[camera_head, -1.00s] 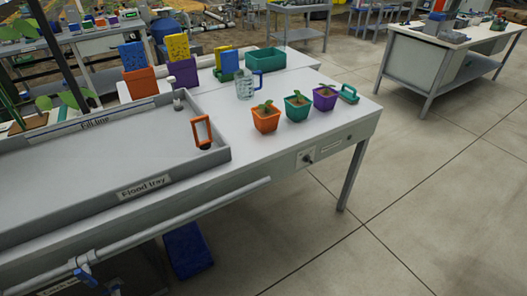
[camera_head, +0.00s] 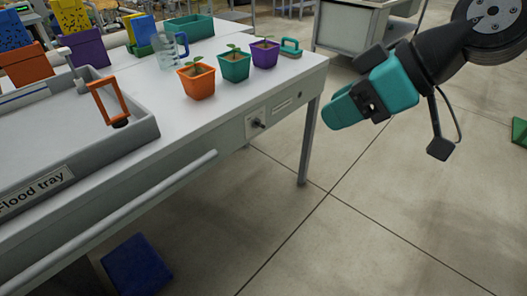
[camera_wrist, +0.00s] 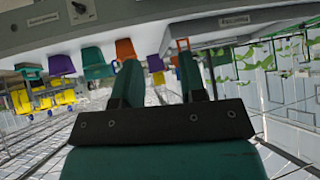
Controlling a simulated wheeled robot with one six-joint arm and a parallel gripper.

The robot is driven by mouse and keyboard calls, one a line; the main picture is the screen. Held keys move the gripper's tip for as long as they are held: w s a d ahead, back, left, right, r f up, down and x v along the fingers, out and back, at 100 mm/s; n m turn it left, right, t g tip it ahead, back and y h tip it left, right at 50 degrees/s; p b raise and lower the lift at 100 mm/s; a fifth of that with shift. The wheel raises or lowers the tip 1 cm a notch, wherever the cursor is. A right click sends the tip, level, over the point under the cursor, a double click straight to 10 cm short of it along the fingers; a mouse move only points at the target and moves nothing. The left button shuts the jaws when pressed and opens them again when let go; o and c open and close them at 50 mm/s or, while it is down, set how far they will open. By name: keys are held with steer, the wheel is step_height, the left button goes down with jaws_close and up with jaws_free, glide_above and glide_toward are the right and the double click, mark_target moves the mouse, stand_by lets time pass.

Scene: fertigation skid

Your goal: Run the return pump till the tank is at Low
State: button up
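A dark knob (camera_head: 258,124) sits on a pale plate on the front face of the white bench, beside a small label too small to read. It also shows in the wrist view (camera_wrist: 80,8), at the top left. My gripper (camera_head: 340,110) hangs in the air to the right of the bench, apart from the knob. In the wrist view my gripper (camera_wrist: 160,75) has its two teal fingers apart with nothing between them. The flood tray (camera_head: 45,180) is on the bench at left. I cannot make out the tank or its level marks.
Orange (camera_head: 197,83), teal (camera_head: 234,68) and purple (camera_head: 265,54) plant pots stand near the bench edge. A clear jug (camera_head: 168,52) and an orange frame (camera_head: 107,102) stand behind and left. A pipe (camera_head: 120,210) runs along the front.

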steer(key=w+a+f+n+t+y+b, duration=0.1)
steer(key=w+f+n+t+y+b, duration=0.1)
steer(key=w+f+b, duration=0.5)
steer(key=w+a+f+n+t+y+b, duration=0.15)
steer(key=w+f+b, duration=0.35)
steer(key=f+b, duration=0.5)
steer(key=n+t+y+b, duration=0.25)
steer(key=t+b, duration=0.25)
steer(key=b, duration=0.9)
glide_toward(261, 126)
steer(key=shift+n, duration=0.4)
steer(key=b+x, duration=0.3)
steer(key=x, duration=0.6)
steer(key=shift+c, duration=0.2)
steer(key=shift+s, duration=0.1)
jaws_close()
